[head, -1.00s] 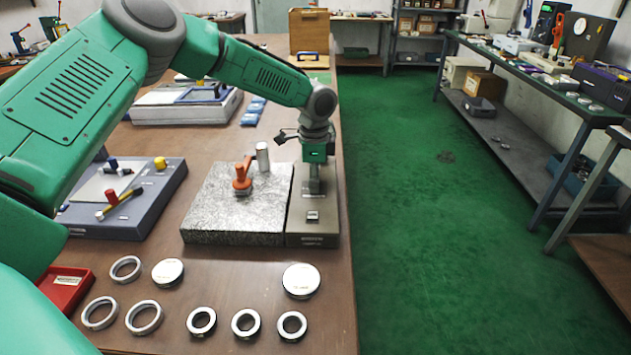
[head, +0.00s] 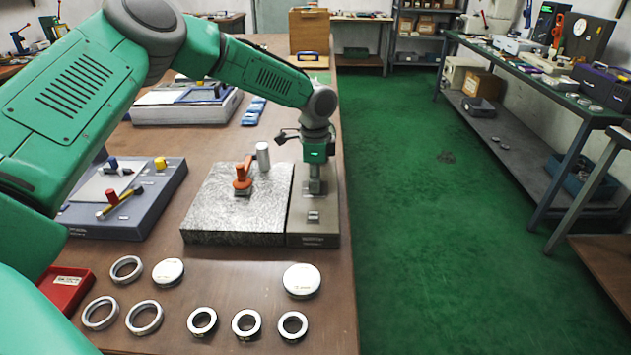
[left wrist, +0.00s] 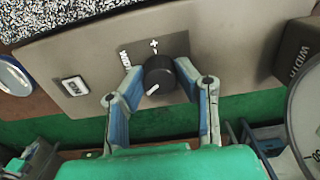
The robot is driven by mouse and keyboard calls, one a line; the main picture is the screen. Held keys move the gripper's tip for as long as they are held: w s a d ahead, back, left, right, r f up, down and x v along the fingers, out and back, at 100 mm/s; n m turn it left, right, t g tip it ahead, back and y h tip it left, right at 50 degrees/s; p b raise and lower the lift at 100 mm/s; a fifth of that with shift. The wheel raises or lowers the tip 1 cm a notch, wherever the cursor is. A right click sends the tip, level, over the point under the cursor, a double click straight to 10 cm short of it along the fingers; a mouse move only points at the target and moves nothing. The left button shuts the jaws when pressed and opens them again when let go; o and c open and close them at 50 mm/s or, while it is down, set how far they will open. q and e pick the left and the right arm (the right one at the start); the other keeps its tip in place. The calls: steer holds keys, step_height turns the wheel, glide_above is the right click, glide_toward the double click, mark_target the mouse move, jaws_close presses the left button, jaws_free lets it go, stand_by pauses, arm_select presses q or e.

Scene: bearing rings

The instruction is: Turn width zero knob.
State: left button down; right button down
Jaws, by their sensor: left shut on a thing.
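The width zero knob (left wrist: 159,76) is a black round knob with a white pointer mark, set on a grey-brown panel (left wrist: 215,45) with a plus sign and lettering beside it. My left gripper (left wrist: 160,88) has its two fingers on either side of the knob in the left wrist view and is shut on it. In the head view, my left gripper (head: 315,185) points down over the grey unit (head: 312,228) beside the granite plate, and it hides the knob there. My right gripper is in neither view.
The granite plate (head: 215,215) carries an orange-handled part (head: 242,178) and a metal cylinder (head: 263,156) close left of my left gripper. Several metal rings and discs lie on the bench front. A grey fixture (head: 150,205) stands left. A green floor lies right of the bench edge.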

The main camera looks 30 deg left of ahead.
arm_select(q)
steer(key=shift+s+f, duration=0.2)
steer(key=shift+f, duration=0.1)
steer(key=c, duration=1.2)
jaws_free()
steer(key=shift+w+a, duration=0.1)
steer(key=shift+w, duration=0.05)
steer(key=shift+r, duration=0.1)
step_height(320, 180, up, 12)
steer(key=shift+w, duration=0.1)
